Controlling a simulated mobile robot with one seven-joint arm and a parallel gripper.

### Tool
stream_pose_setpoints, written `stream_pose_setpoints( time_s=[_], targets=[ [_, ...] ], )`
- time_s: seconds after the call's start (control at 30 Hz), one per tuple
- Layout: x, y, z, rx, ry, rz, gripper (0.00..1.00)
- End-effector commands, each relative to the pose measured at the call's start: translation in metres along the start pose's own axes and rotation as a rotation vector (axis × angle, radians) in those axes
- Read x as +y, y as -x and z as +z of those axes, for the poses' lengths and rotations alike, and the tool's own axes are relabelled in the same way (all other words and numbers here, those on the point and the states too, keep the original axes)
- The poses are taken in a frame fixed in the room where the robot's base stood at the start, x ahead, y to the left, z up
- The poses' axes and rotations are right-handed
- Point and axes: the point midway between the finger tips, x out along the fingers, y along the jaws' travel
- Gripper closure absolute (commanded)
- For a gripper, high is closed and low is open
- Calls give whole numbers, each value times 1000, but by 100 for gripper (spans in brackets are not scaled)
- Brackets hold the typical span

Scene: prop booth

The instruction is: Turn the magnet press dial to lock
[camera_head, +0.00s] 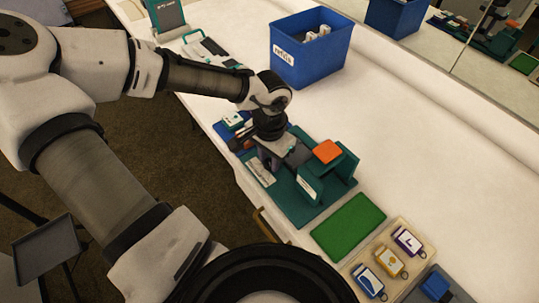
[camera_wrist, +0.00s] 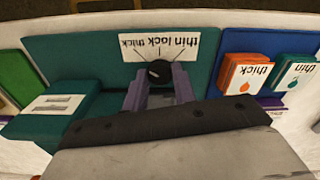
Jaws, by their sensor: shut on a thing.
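The magnet press is a teal fixture (camera_head: 318,202) with an orange block (camera_head: 327,151) on top, near the front edge of the white table. In the wrist view its teal base (camera_wrist: 70,52) carries a white label (camera_wrist: 158,46) reading thin, lock and thick upside down, with thin at right and thick at left. My gripper is shut on the dial. The dial's pointer setting is too small to tell. In the head view my wrist hides the dial.
A blue bin (camera_head: 310,55) stands behind. A green mat (camera_head: 348,226) and a tray (camera_head: 428,262) with several tags lie at right. Orange thick cards (camera_wrist: 245,74) and teal thin cards (camera_wrist: 295,78) sit beside the press.

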Motion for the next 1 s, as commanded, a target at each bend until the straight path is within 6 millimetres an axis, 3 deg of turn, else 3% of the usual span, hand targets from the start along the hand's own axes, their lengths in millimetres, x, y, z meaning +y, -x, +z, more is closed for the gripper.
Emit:
stream_pose_setpoints(
  time_s=[1.0],
  targets=[
    [0,2,-1,5,-829,0,96]
  ],
)
